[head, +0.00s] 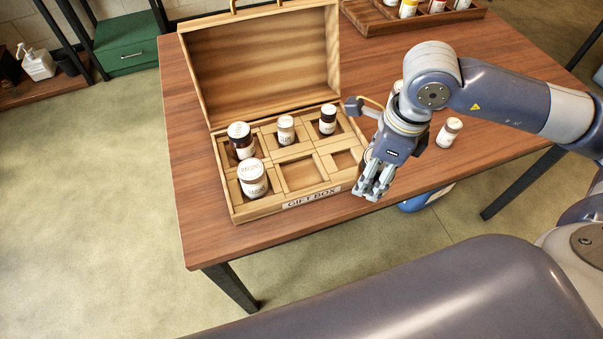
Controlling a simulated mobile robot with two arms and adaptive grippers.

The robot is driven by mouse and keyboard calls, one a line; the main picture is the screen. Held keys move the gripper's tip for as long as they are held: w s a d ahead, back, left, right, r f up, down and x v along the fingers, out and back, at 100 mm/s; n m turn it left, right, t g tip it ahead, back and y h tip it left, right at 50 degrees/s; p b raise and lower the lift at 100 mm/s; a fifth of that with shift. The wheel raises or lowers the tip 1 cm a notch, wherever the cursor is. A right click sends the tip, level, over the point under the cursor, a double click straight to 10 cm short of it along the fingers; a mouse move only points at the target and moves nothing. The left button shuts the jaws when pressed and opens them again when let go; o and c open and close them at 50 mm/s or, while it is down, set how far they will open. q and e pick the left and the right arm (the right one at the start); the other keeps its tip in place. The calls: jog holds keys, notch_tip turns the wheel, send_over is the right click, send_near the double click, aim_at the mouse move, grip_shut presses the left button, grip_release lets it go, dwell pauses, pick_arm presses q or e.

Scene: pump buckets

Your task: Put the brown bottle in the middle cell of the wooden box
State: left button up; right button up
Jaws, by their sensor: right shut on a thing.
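The open wooden box (225,193), marked GIFT BOX, sits on the table with its lid raised at the back. Its back row holds a dark brown bottle (241,141) at left, a pale-labelled bottle (286,130) in the middle and a dark bottle (328,120) at right. A white-labelled jar (253,178) is in the front left cell. The front middle cell (301,174) and front right cell look empty. My right gripper (372,190) points down just right of the box's front right corner. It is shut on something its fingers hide. My left gripper is out of view.
A small white bottle (449,132) lies or stands tilted on the table right of my right gripper. A wooden tray (380,22) with several bottles is at the back. A green drawer unit (126,55) stands beyond the table at left.

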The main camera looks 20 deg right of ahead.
jog(key=m, duration=0.2)
jog(key=d+m, duration=0.1)
jog(key=shift+s+m, duration=0.1)
jog(key=shift+m, duration=0.3)
jog(key=shift+a+r+m, duration=0.1)
jog(key=shift+m, duration=0.2)
jog(key=w+a+p, duration=0.1)
jog(key=w+a, duration=0.2)
jog(key=a, duration=0.1)
jog(key=w+a+f+p, duration=0.1)
jog(key=w+a, duration=0.2)
jog(key=a, duration=0.1)
jog(key=w+a+p, duration=0.2)
jog(key=w+a, duration=0.2)
jog(key=shift+a+f, duration=0.1)
jog(key=shift+f, duration=0.15)
notch_tip(320, 180, down, 3)
jog(key=shift+f+p, duration=0.15)
jog(key=shift+p, duration=0.4)
jog(key=shift+f, duration=0.3)
jog(key=o, duration=1.3)
jog(key=shift+o, duration=0.2)
